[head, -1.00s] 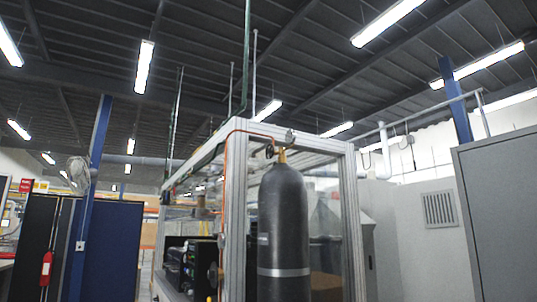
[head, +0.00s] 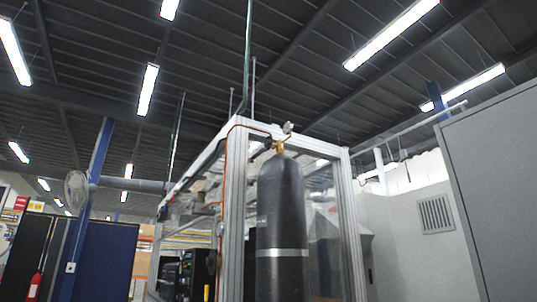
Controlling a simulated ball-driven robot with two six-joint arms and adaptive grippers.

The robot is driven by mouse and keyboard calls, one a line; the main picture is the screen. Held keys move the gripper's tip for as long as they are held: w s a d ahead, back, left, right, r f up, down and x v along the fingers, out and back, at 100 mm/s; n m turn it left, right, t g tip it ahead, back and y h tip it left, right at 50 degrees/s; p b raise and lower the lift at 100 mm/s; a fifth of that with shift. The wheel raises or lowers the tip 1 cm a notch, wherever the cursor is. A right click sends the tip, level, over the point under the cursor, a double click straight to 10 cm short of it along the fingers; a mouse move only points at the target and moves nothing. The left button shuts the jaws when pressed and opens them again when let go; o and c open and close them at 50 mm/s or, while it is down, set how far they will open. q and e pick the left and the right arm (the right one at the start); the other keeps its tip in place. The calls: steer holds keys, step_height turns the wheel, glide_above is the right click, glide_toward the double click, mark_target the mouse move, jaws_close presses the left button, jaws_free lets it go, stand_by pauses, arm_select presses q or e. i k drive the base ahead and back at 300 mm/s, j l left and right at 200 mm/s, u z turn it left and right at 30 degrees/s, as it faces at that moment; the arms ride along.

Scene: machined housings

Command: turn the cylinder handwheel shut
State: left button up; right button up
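A tall dark grey gas cylinder (head: 281,205) with a lighter band stands upright in front of a metal-framed enclosure. Its brass valve (head: 279,146) sits on top. A small dark handwheel (head: 267,143) shows at the left side of the valve, too small to tell how far it is turned. An orange-red line runs from near the valve along the frame and down its post. The cylinder's foot is below the picture. Neither of my grippers is in view.
The enclosure frame (head: 236,210) stands close behind and left of the cylinder. A grey cabinet (head: 500,190) fills the right side. A red fire extinguisher (head: 34,287), a blue post (head: 88,205) and dark blue panels (head: 107,255) are at the left.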

mark_target(268, 143)
steer(key=i+j+z, duration=0.15)
steer(key=i+j, duration=0.15)
steer(key=i+j+z, duration=0.1)
steer(key=i+j, duration=0.2)
steer(key=i+j+z, duration=0.15)
steer(key=i+j, duration=0.15)
steer(key=j, duration=0.2)
steer(key=i+j+z, duration=0.1)
steer(key=i+j, duration=0.15)
steer(key=j, duration=0.2)
steer(key=i+j+z, duration=0.15)
steer(key=j, duration=0.3)
steer(key=i, duration=0.1)
